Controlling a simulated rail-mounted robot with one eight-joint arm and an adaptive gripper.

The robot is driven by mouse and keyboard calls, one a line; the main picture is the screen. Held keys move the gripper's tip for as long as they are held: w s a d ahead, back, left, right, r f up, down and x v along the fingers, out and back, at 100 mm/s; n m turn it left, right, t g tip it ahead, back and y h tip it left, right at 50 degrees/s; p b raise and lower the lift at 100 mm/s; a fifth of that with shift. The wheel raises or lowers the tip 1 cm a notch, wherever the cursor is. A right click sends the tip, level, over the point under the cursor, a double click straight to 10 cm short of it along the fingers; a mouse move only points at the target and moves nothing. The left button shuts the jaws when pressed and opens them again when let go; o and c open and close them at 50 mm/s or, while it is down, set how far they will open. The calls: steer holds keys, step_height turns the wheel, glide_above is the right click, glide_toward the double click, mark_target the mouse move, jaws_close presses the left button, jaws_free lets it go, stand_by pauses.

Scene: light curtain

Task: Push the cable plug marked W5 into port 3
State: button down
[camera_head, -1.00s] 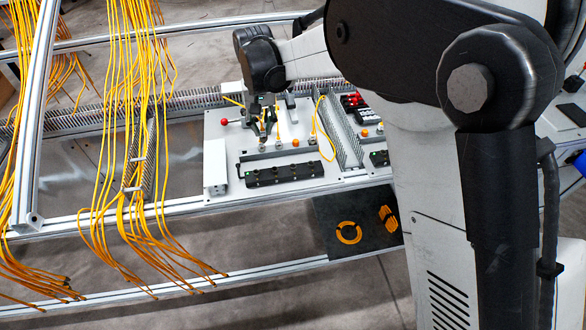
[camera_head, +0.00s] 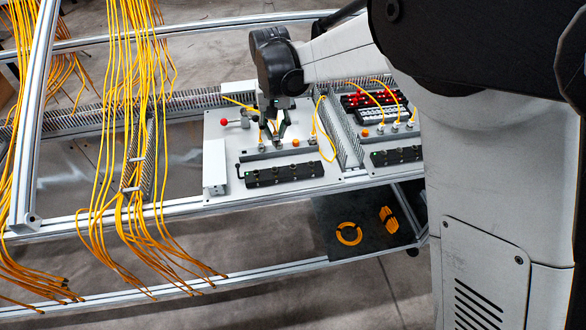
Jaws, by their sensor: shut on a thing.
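My gripper (camera_head: 276,140) points down over the left mounting plate (camera_head: 222,130). Its fingers are closed on a small cable plug, which they mostly hide at this size. The W5 marking cannot be read. Below the fingertips is a row of small grey connectors on a bar (camera_head: 285,151); port numbers are too small to read, so I cannot tell which is port 3. Whether the held plug touches a port is unclear. A yellow cable with its plug (camera_head: 262,132) stands just left of the fingers. Another yellow cable (camera_head: 318,115) loops at the right of the row.
A black multi-port block (camera_head: 284,174) lies in front of the row. A red knob (camera_head: 223,122) is at left and an orange knob (camera_head: 295,142) at right. A second plate with red-black modules (camera_head: 362,102) is further right. Yellow cables (camera_head: 140,130) hang at left.

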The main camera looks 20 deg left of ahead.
steer(key=shift+w+d+b, duration=0.1)
steer(key=shift+d+b, duration=0.3)
steer(key=shift+d, duration=2.2)
steer(key=shift+f, duration=0.2)
steer(key=shift+f+b, duration=1.9)
steer(key=shift+f, duration=0.45)
steer(key=shift+f+b, duration=1.15)
steer(key=shift+b, duration=0.3)
stand_by(1.2)
